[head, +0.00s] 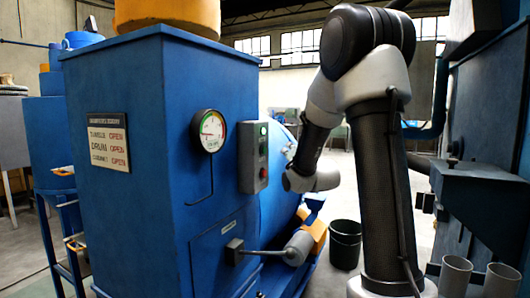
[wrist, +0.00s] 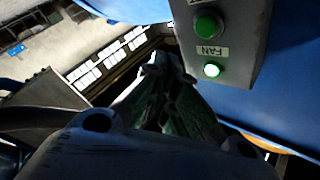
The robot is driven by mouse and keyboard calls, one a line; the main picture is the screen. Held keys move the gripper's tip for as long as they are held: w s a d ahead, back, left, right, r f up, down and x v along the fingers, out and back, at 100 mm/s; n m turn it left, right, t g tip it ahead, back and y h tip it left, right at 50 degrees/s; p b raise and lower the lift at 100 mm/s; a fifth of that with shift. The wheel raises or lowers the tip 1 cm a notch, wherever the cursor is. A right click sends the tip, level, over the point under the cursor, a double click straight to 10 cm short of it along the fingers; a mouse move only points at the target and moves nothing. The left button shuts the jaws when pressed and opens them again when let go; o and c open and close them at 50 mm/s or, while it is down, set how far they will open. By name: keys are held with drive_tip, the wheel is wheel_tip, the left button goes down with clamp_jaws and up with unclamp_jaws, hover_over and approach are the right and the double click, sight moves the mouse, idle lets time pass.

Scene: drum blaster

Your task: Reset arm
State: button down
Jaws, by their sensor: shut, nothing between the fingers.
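My arm stands at the right of the head view, its upper links bent down toward the blue machine (head: 130,190). My gripper (wrist: 160,68) shows in the wrist view as a dark, shut shape with nothing in it. It points toward the background, just left of the grey control box (wrist: 250,35), apparently without touching it. In the head view the gripper is mostly hidden around my wrist, right of the control box (head: 252,157). The wrist view shows a green button (wrist: 206,25) and a lit green lamp (wrist: 211,70) by a FAN label.
The machine carries a round gauge (head: 208,131), a sign plate (head: 109,142) and a lever handle (head: 298,247) low in front. A black bucket (head: 345,243) stands on the floor between the machine and my arm.

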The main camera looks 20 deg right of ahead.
idle(0.5)
drive_tip(key=s+f+n+g, duration=0.25)
drive_tip(key=f+g, duration=0.45)
drive_tip(key=f, duration=0.7)
drive_tip(key=s+a+f+n+g, duration=0.2)
drive_tip(key=s+f+g, duration=0.25)
drive_tip(key=s, duration=0.55)
drive_tip(key=s+a+r+n+g, duration=0.1)
drive_tip(key=s+a+r, duration=0.1)
drive_tip(key=s, duration=0.6)
drive_tip(key=s+a+r+n+g+y, duration=0.1)
drive_tip(key=s+a+r+n, duration=0.1)
drive_tip(key=s, duration=0.7)
drive_tip(key=s+a+r+n+g+y, duration=0.1)
drive_tip(key=s+a+r, duration=0.3)
drive_tip(key=s, duration=0.5)
drive_tip(key=shift+a+r+g, duration=0.2)
drive_tip(key=shift+a+g, duration=0.15)
drive_tip(key=shift+a, duration=0.25)
